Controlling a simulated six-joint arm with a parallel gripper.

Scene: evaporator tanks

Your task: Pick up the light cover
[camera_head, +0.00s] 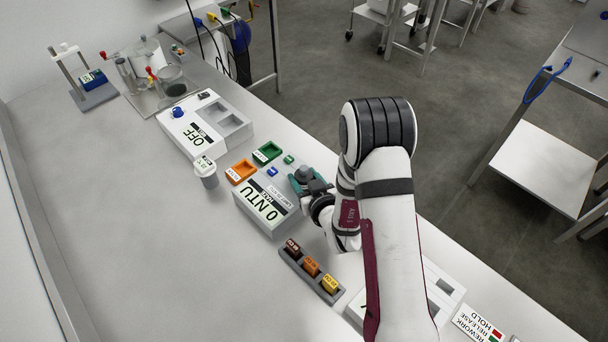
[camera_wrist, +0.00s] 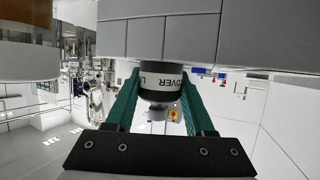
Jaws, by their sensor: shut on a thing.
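The light cover (camera_head: 304,174) is a small dark, round-topped cap at the right end of the grey meter (camera_head: 264,208) that reads 0 NTU. In the wrist view the light cover (camera_wrist: 160,84) shows a white band with upside-down lettering, "COVER". My gripper (camera_head: 311,184) has green fingers, one on each side of the cover, and is shut on it. The fingers also show in the wrist view (camera_wrist: 159,100). The cover's base meets a grey block in the wrist view; I cannot tell whether it rests there or is just clear.
A white cup (camera_head: 205,172) stands to the left. An OFF instrument (camera_head: 190,135) stands farther back. The left bench is clear.

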